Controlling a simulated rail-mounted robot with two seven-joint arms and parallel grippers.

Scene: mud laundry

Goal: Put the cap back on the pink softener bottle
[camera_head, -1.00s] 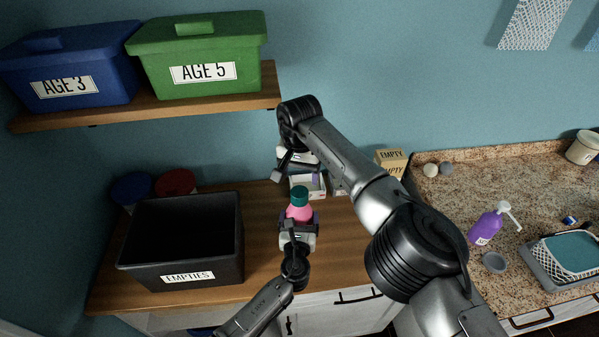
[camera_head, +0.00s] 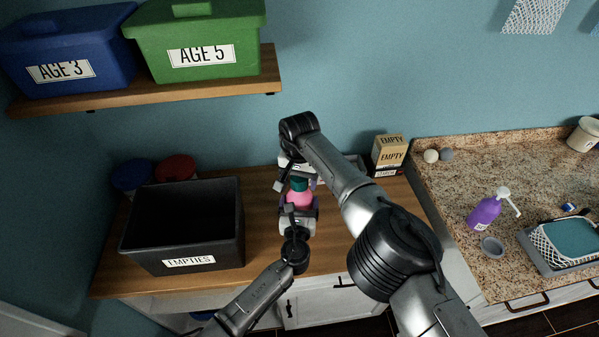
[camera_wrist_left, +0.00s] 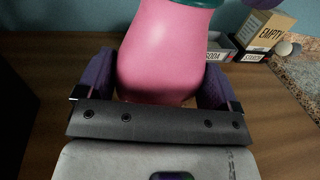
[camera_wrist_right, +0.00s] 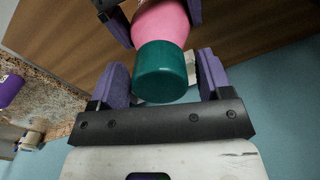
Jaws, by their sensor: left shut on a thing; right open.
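The pink softener bottle (camera_head: 299,199) stands upright on the wooden counter, with a dark green cap (camera_head: 299,184) on its top. My left gripper (camera_head: 299,212) is shut on the bottle's body; its purple fingers lie on both sides of the pink body (camera_wrist_left: 168,50) in the left wrist view. My right gripper (camera_wrist_right: 163,76) is open, with its fingers on either side of the green cap (camera_wrist_right: 166,72) and gaps between. The cap meets the pink body (camera_wrist_right: 160,20); I cannot tell how tightly it sits. In the head view my right arm partly hides the area behind the bottle.
A black EMPTIES bin (camera_head: 185,262) stands left of the bottle. A shelf (camera_head: 190,88) with blue and green tubs hangs above. A purple pump bottle (camera_head: 485,212) stands on the granite counter.

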